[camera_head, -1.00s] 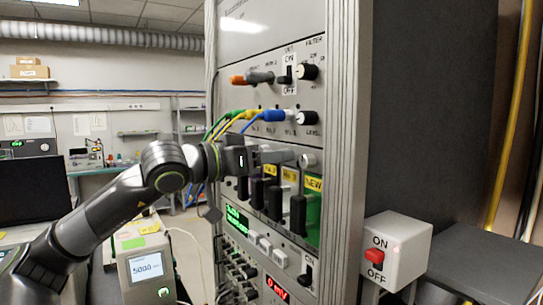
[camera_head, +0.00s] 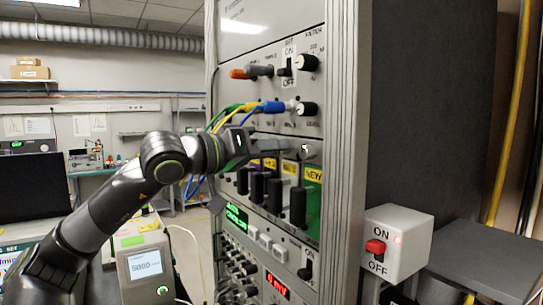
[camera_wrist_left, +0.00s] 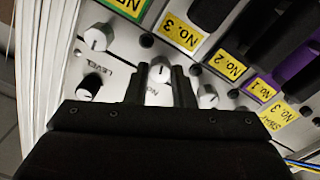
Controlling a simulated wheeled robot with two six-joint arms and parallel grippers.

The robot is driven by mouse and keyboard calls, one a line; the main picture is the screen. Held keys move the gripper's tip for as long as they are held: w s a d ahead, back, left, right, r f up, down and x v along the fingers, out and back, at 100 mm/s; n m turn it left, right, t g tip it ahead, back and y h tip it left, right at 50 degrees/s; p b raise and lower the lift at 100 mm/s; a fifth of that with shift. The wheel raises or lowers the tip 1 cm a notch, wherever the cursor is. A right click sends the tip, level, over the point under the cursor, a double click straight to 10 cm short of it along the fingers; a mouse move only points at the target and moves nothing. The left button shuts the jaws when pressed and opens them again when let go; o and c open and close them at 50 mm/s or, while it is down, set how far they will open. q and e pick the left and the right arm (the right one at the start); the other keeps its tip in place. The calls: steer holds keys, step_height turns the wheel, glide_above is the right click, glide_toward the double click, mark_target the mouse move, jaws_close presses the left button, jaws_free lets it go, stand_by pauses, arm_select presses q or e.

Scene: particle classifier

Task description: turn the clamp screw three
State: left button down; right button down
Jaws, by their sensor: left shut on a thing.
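My left gripper (camera_head: 284,147) reaches in from the left to the rack front, its fingers pointing at the panel. In the left wrist view its two dark fingers (camera_wrist_left: 158,76) are shut on a small silver screw knob (camera_wrist_left: 160,72), one finger on each side. A dark line marks the knob's face. The label beside this knob starts with "No"; its number is hard to read, so I cannot confirm it is clamp screw three. In the head view the fingers hide this knob. Another silver knob (camera_head: 305,150) shows just right of the fingers. My right gripper is not in view.
Yellow and blue cables (camera_head: 252,108) plug in above the gripper. Black handles (camera_head: 275,195) stick out below. An ON/OFF switch box (camera_head: 397,240) stands at right.

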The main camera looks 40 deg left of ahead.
arm_select(q)
steer(key=n+b, duration=0.1)
steer(key=n, duration=0.2)
steer(key=shift+f+n+b, duration=0.1)
steer(key=shift+n+b, duration=0.25)
steer(key=shift+n, duration=0.05)
steer(key=n+b, duration=0.1)
steer(key=n, duration=0.2)
steer(key=shift+n, duration=0.3)
steer(key=n+b, duration=0.1)
steer(key=n, duration=0.2)
steer(key=shift+n, duration=0.4)
steer(key=n+b, duration=0.1)
steer(key=n, duration=0.2)
steer(key=shift+n+y, duration=0.3)
steer(key=n+b, duration=0.1)
steer(key=n, duration=0.2)
steer(key=shift+n, duration=0.4)
steer(key=n+b, duration=0.1)
steer(key=n, duration=0.2)
steer(key=shift+n, duration=0.3)
steer(key=n, duration=0.3)
steer(key=shift+d+f+n+t+b, duration=0.1)
steer(key=shift+n+t+b, duration=0.2)
steer(key=shift+b, duration=0.1)
steer(key=shift+n+b, duration=0.3)
steer(key=shift+n, duration=1.5)
